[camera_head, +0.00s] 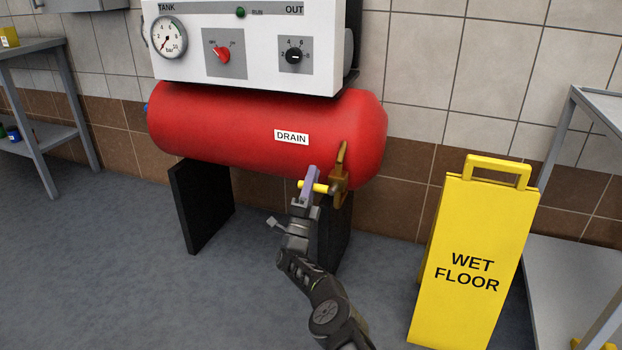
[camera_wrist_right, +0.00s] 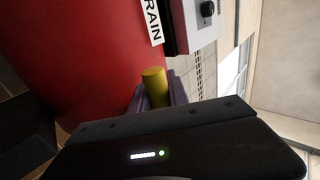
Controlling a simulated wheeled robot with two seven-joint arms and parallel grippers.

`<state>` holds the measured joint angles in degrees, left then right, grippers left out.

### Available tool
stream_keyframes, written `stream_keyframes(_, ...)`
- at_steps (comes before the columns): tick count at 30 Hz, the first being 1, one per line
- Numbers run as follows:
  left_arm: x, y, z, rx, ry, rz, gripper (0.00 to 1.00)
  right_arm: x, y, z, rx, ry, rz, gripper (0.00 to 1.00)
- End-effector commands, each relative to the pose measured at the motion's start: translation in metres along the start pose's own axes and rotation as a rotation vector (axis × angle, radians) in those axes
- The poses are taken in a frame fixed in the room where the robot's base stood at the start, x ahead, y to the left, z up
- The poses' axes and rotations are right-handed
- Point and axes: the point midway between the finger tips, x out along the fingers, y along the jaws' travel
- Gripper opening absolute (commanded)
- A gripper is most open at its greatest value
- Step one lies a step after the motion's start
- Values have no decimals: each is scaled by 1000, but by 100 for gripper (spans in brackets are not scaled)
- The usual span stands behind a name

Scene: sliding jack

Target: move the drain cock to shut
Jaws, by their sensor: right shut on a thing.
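The drain cock's yellow handle (camera_head: 323,188) points left from its brass body (camera_head: 340,178) under the right end of the red tank (camera_head: 235,130). My right gripper (camera_head: 310,186) reaches up from below, shut on the handle near its free end. In the right wrist view, the yellow handle (camera_wrist_right: 155,86) stands between the two purple-grey fingers (camera_wrist_right: 156,98). A white DRAIN label (camera_head: 291,137) is on the tank just above. The brass body is out of sight in the wrist view. My left gripper is not in view.
A yellow WET FLOOR sign (camera_head: 472,262) stands to the right, beside a grey shelf (camera_head: 565,270). Black tank supports (camera_head: 202,205) stand close behind my right arm. A white control panel (camera_head: 245,40) sits above the tank. Floor at front left is clear.

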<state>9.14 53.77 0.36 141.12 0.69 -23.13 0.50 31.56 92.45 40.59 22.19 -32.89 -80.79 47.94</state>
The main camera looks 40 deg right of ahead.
Motion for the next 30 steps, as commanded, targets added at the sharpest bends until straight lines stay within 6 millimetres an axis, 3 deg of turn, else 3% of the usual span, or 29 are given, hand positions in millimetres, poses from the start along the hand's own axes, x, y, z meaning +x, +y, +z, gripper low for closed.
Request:
stream_keyframes(10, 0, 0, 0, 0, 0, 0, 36, 2, -1, 0, 8, 5, 0, 0)
stream_keyframes(11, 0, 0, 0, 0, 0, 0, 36, 2, -1, 0, 8, 5, 0, 22)
stream_keyframes(18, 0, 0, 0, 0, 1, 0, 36, 1, -1, 0, 6, 4, 1, 42)
stream_keyframes(30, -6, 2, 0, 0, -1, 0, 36, 6, -5, 0, 4, 4, 1, 43)
